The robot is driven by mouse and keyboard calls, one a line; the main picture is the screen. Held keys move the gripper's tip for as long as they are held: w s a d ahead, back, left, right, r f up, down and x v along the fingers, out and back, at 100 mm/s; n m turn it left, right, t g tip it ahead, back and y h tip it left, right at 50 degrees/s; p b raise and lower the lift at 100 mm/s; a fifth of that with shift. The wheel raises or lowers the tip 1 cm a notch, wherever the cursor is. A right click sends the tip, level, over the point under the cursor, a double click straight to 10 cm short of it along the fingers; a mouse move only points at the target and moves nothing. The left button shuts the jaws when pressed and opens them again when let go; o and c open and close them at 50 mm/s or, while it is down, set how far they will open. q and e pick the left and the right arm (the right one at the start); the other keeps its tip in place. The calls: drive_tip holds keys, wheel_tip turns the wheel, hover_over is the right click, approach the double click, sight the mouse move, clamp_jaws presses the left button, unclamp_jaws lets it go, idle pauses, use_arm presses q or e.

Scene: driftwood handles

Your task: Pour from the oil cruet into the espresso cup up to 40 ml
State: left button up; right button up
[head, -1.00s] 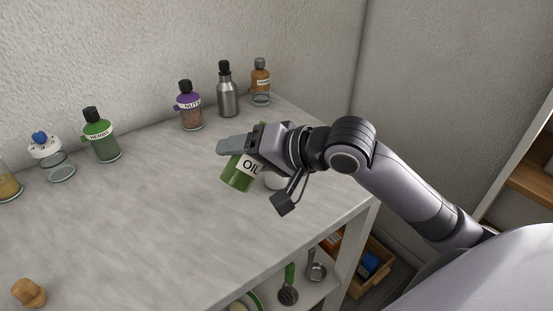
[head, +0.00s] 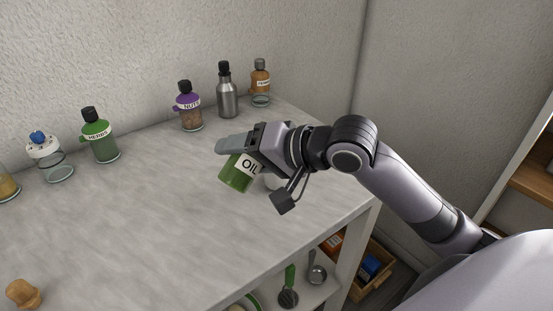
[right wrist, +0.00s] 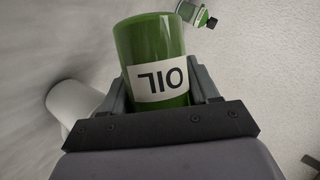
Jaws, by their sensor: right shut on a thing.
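The green oil cruet (head: 237,178), with a white OIL label, is held tilted over the counter in my right gripper (head: 237,146). Its base points to the lower left in the head view, and its neck is hidden behind the gripper. In the right wrist view the cruet (right wrist: 152,45) sits between the two fingers, label upside down. A white cup (head: 271,183), seemingly the espresso cup, is mostly hidden behind my gripper; it also shows in the right wrist view (right wrist: 70,103). I cannot see its inside or any oil stream. My left gripper is out of view.
Along the wall stand a green herbs bottle (head: 100,140), a purple nuts bottle (head: 188,108), a steel bottle (head: 227,94) and an orange-brown jar (head: 260,84). A cork stopper (head: 24,293) lies at the front left. The counter's (head: 130,220) middle is clear.

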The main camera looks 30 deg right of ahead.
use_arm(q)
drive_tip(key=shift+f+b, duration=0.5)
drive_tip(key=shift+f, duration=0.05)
use_arm(e)
drive_tip(key=shift+a, duration=0.1)
idle(0.3)
use_arm(q)
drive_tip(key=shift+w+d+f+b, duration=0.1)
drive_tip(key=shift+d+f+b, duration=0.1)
drive_tip(key=shift+b, duration=0.25)
use_arm(e)
drive_tip(key=shift+m+y, duration=0.3)
drive_tip(key=shift+m, duration=0.1)
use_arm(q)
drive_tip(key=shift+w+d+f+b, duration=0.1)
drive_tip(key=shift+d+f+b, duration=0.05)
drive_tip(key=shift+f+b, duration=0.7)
use_arm(e)
drive_tip(key=shift+a+f+m, duration=0.1)
drive_tip(key=shift+f+m, duration=0.2)
drive_tip(key=shift+f, duration=0.15)
use_arm(q)
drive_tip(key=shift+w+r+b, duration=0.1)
drive_tip(key=shift+b, duration=0.35)
use_arm(e)
drive_tip(key=shift+f+y, duration=0.15)
drive_tip(key=shift+y, duration=0.15)
